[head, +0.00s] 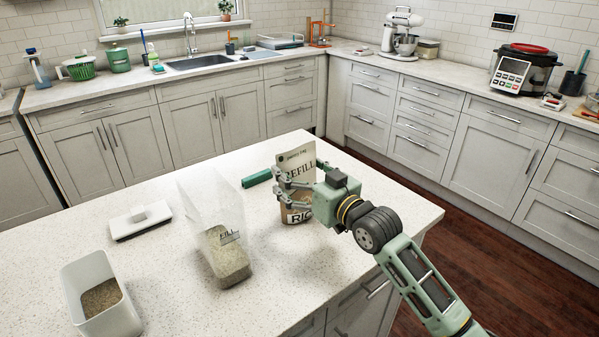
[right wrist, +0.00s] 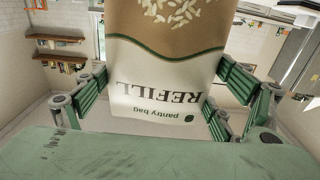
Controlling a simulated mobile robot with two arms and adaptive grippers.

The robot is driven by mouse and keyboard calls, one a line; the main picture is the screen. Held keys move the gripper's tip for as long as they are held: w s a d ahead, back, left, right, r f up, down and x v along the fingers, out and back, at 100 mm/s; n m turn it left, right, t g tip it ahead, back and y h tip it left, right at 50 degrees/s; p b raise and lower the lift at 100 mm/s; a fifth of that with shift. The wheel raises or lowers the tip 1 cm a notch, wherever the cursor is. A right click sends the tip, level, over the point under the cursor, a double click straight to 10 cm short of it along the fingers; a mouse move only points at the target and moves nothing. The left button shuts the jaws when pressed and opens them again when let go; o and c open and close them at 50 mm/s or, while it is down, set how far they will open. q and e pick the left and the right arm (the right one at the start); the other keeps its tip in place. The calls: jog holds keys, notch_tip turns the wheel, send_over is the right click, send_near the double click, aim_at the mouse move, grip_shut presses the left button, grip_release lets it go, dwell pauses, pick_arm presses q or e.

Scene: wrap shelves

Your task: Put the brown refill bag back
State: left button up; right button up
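The brown refill bag (head: 295,160), with a pale label reading REFILL and a rice picture, is upright over the island counter in the head view. Its label fills the middle of the right wrist view (right wrist: 165,75). My right gripper (head: 290,187) has its fingers on both sides of the bag, and the pads appear to touch its edges in the right wrist view (right wrist: 165,85). I cannot tell whether the bag's base rests on the counter. My left gripper is not in view.
A clear tall container (head: 212,215) with grain stands left of the bag. A white bin (head: 122,318) with brown grain is at front left. A white flat device (head: 130,228) holds a small white block. The counter's right end is clear.

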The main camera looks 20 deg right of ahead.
jog(key=shift+o, duration=1.3)
jog(key=shift+r, duration=0.1)
jog(key=b+v, duration=0.1)
jog(key=v, duration=1.1)
jog(key=shift+b, duration=0.3)
